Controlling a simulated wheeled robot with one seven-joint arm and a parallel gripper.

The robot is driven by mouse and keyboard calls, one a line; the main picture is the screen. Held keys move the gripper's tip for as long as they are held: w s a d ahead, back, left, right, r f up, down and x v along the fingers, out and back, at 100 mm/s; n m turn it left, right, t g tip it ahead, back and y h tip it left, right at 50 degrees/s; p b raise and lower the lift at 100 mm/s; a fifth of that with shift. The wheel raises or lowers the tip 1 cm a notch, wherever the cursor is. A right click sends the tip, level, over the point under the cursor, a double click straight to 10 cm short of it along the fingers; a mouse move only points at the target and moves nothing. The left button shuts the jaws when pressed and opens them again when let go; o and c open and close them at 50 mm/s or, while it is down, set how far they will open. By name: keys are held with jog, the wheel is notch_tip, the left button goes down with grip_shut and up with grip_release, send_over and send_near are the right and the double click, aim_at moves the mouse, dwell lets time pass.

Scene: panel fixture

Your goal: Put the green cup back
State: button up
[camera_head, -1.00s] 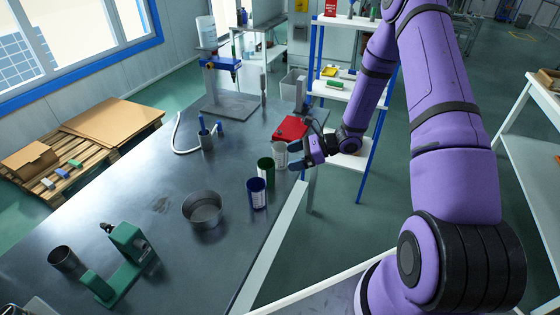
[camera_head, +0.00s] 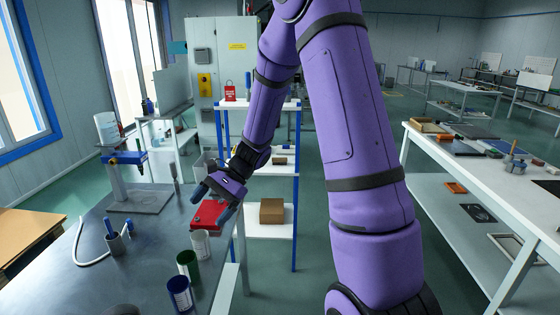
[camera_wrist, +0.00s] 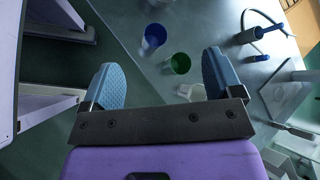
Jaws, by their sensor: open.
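The green cup (camera_head: 188,265) stands upright on the dark metal table (camera_head: 150,265), between a blue cup (camera_head: 180,295) and a white cup (camera_head: 200,244). In the wrist view the green cup (camera_wrist: 179,63) shows beyond the fingers, with its open mouth toward the camera. My gripper (camera_head: 213,204) is open and empty, its fingers spread. In the head view it appears over the table's right edge, by the red box and behind the row of cups. In the wrist view my gripper (camera_wrist: 164,80) is apart from the cups.
A grey holder (camera_head: 115,243) with a blue-handled tool and a white hose (camera_head: 80,240) are to the left. A white shelf (camera_head: 265,231) with a brown box (camera_head: 272,211) stands behind. A long white workbench is at right.

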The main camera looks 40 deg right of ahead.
jog(key=s+r+n+t+h, duration=0.2)
jog(key=s+r+n+h, duration=0.3)
jog(key=s+r, duration=0.5)
jog(key=s+d+r+n+t+h, duration=0.1)
jog(key=s+r+n+t+h, duration=0.1)
jog(key=s+r+n+h, duration=0.3)
jog(key=s+r+n, duration=0.3)
jog(key=s+r, duration=0.3)
jog(key=s, duration=0.3)
jog(key=shift+s+d+t, duration=0.2)
jog(key=shift+s+t, duration=0.15)
jog(key=shift+t, duration=0.05)
jog(key=shift+f, duration=0.1)
